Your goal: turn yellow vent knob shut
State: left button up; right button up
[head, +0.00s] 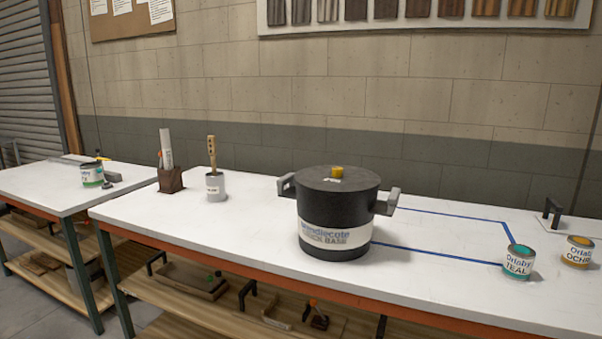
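The yellow vent knob (337,172) sits on top of the dark lid (320,180) of a large black pot (322,212). The pot stands upright on the white table and carries a label that ends in "BASE". Grey handles stick out at its left and right sides. The knob is too small to tell whether it is turned open or shut. Neither of my grippers shows in the head view.
Blue tape lines (440,252) mark an area right of the pot. A teal can (517,264) and an ochre can (577,252) stand at the right. A grey cup (215,188) with a brush and a brown holder (171,180) stand left of the pot.

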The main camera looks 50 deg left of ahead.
aim_at(337, 171)
jog(key=z, duration=0.05)
jog(key=k, duration=0.2)
jog(key=u, duration=1.25)
